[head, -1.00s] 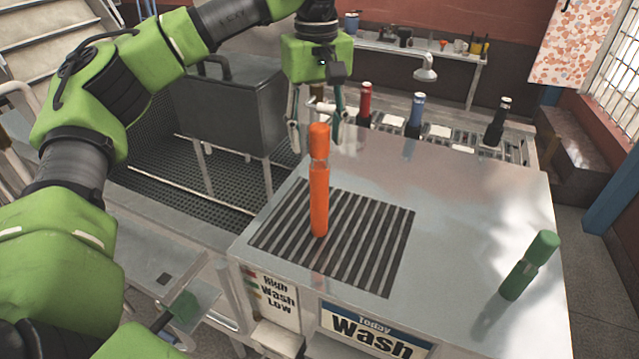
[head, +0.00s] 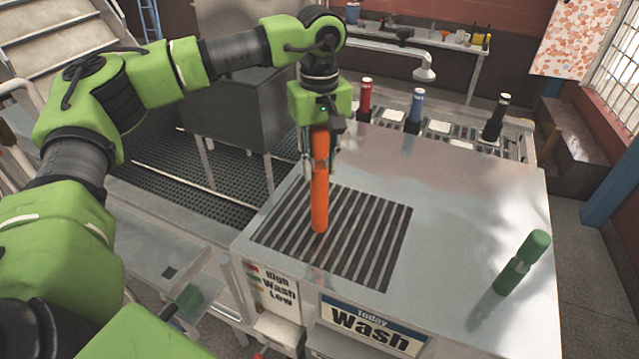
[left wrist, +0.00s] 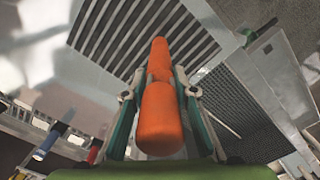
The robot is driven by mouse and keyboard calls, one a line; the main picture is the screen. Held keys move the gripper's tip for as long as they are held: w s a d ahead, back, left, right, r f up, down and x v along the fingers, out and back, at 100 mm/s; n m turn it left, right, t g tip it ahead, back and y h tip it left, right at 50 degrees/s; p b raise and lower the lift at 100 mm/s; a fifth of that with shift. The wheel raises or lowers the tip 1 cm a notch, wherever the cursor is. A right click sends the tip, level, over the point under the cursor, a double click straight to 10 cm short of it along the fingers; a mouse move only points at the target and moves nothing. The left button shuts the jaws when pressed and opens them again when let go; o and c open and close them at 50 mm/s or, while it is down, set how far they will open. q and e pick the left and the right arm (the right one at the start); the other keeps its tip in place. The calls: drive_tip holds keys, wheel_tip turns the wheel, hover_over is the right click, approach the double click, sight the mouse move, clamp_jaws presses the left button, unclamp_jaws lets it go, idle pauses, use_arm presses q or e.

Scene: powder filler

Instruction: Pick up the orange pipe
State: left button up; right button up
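The orange pipe (head: 319,200) stands upright on the slotted grate (head: 385,245) in the metal counter top. My left gripper (head: 319,168) is over it from above, with one finger on each side of its narrow neck. In the left wrist view the pipe (left wrist: 161,120) runs between the two fingers (left wrist: 161,80), its top close to the camera. The fingers are close to the neck, but I cannot tell whether they touch it. The pipe's foot is still at the grate. My right gripper is not in view.
A green pipe (head: 521,264) stands at the right of the counter. Red (head: 366,98), blue (head: 416,108) and black (head: 497,118) pipes stand in a row behind it. The counter's middle right is clear.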

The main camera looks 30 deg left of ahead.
sight(322, 147)
use_arm(q)
drive_tip(key=shift+c, duration=0.5)
drive_tip(key=shift+w+r, duration=0.1)
drive_tip(key=shift+r+b, duration=0.4)
drive_tip(key=shift+b, duration=0.2)
drive_tip(key=r, duration=0.1)
drive_tip(key=b, duration=0.1)
drive_tip(key=r, duration=0.1)
drive_tip(key=shift+w+d+r, duration=0.15)
drive_tip(key=shift+w+r, duration=0.1)
drive_tip(key=shift+r, duration=0.05)
drive_tip(key=w+d+r+p, duration=0.2)
drive_tip(key=w+d+r, duration=0.4)
drive_tip(key=w+r, duration=0.3)
drive_tip(key=shift+w+r, duration=0.25)
drive_tip(key=shift+w, duration=1.1)
drive_tip(key=shift+f, duration=0.15)
